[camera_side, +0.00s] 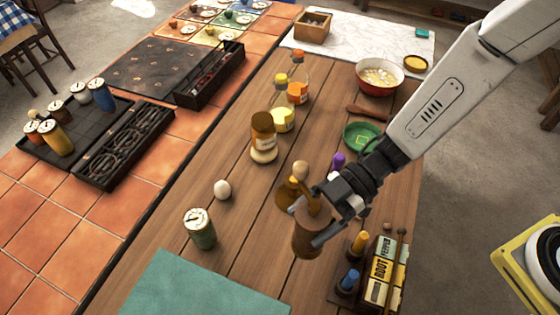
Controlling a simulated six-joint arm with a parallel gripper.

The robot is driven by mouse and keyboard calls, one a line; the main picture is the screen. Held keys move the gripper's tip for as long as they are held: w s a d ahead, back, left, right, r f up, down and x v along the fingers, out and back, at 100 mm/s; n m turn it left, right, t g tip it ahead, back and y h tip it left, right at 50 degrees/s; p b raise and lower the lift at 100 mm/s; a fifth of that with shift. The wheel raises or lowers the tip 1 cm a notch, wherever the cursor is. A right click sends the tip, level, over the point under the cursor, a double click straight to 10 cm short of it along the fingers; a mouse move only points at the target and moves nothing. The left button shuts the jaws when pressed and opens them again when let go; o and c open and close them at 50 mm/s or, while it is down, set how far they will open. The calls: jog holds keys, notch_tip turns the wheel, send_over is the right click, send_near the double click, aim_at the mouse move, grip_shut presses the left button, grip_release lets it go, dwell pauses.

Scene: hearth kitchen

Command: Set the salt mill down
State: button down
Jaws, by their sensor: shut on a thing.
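The salt mill (306,240), a brown wooden body, is between the jaws of my gripper (326,218), which is shut on it. It looks about upright over the right part of the wooden table (240,238). I cannot tell whether its base touches the wood. An amber and brown piece with a pale round knob (300,169) shows just behind it; the overlap hides where one ends and the other begins.
A box of packets (382,277) and small bottles (349,280) are close on the right. A teal cloth (195,288) lies in front. Bare wood shows between the can and mill.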

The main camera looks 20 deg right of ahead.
jog(key=shift+f, duration=2.5)
jog(key=shift+f, duration=2.1)
jog(key=shift+f, duration=0.2)
grip_release()
jog(key=shift+r, duration=0.2)
send_near(296, 243)
jog(key=d, duration=0.1)
jog(key=d+f, duration=0.1)
jog(key=d, duration=0.1)
jog(key=d+f, duration=0.1)
jog(key=shift+w+d+f, duration=0.2)
jog(key=shift+w+d, duration=0.15)
jog(key=shift+w, duration=0.05)
